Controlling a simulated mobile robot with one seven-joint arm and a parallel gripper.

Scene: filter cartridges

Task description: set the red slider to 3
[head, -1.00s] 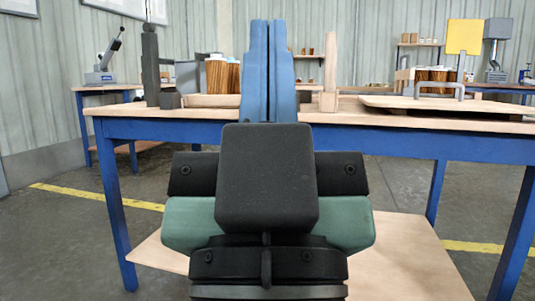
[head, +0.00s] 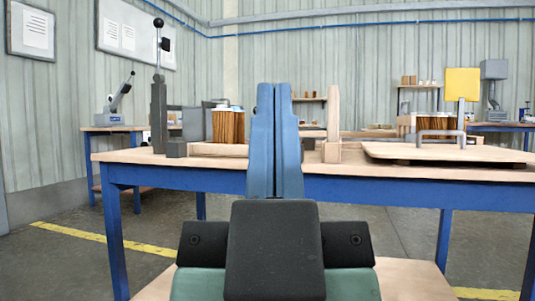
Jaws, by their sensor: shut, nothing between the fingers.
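No red slider can be made out in the head view. My gripper (head: 274,88) points up in the middle of the picture, its two blue fingers together with nothing between them. It appears in front of the workbench (head: 330,187), and it hides part of the bench top behind it. I cannot tell whether it touches anything there.
On the bench stand a dark grey lever device (head: 159,118) at left, brown ribbed cartridges (head: 228,126), an upright wooden post (head: 333,115) and a wooden board (head: 450,152) at right. A yellow panel (head: 462,82) rises behind the board.

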